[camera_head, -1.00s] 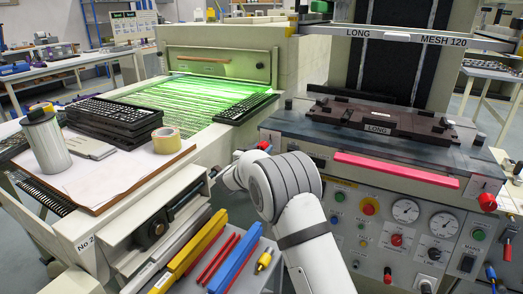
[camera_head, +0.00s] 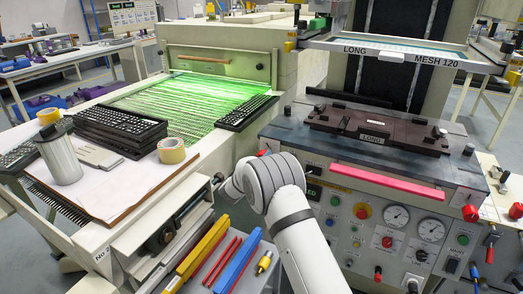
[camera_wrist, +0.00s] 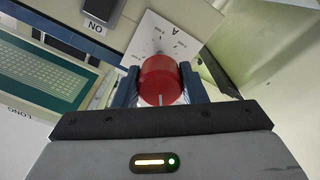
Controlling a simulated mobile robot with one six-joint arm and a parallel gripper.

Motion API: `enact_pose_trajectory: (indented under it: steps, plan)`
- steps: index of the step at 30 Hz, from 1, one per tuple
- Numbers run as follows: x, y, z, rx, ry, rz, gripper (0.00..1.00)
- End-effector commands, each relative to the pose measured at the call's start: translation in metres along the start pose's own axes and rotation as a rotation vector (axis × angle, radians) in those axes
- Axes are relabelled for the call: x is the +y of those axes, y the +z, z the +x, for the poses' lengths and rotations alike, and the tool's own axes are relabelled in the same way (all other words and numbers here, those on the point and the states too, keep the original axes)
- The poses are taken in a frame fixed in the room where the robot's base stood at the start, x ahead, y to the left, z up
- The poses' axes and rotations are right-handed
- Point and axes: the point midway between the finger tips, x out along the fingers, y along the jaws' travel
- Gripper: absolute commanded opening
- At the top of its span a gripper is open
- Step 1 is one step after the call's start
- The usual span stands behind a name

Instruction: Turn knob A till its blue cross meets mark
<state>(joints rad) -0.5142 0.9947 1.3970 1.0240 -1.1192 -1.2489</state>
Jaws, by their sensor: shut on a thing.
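In the wrist view, knob A is a red round knob (camera_wrist: 160,78) with a white line on its near side. It stands in front of a white plate (camera_wrist: 166,36) printed with an "A" and several small marks. My gripper (camera_wrist: 161,85) is shut on the knob, one dark blue finger on each side. I cannot make out a blue cross; the knob and fingers hide part of the plate. In the head view, my white arm hides the knob and the fingers.
In the wrist view, a dark switch (camera_wrist: 101,10) sits left of the plate. In the head view, a control panel with gauges (camera_head: 397,217) is right of my arm. A lower shelf with a yellow bar (camera_head: 203,252) and blue bar (camera_head: 235,265) lies in front.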

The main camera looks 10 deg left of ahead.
Motion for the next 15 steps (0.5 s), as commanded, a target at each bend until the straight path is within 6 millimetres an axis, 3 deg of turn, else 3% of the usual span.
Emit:
enact_pose_trajectory:
  steps: [15]
  plan:
    - [-0.0002, -0.0009, -0.0004, 0.002, -0.001, -0.256, 0.15]
